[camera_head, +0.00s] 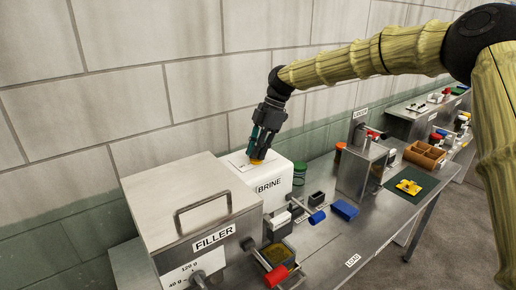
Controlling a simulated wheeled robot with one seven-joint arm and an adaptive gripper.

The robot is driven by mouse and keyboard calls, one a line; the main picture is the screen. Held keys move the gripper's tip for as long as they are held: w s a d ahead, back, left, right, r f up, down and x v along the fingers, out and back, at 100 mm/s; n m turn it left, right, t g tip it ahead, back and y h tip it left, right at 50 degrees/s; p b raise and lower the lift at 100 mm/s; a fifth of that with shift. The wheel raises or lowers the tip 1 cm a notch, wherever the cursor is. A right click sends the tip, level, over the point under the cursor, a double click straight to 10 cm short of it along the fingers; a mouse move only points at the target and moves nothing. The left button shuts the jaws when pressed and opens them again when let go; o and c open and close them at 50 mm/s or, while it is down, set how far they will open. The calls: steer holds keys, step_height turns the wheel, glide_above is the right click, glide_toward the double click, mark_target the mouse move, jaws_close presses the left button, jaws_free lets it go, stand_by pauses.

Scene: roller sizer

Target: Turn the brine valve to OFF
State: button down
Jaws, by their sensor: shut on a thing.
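The brine unit is a white box (278,183) labelled BRINE, standing behind the filler on the steel bench. The brine valve (257,161) shows as a small orange-yellow piece at the box's upper front edge, under my fingertips. My gripper (259,153) points down over the box top and is shut on the valve. The fingers hide most of the valve, so its handle direction cannot be told. A white plate with dark marks (238,161) lies on the box top beside it, too small to read.
The steel filler box (190,205) with a raised handle stands close at front left. The wall is close behind.

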steer(key=shift+n, duration=0.3)
steer(key=c, duration=1.5)
jaws_free()
steer(key=v, duration=1.2)
steer(key=shift+w, duration=0.2)
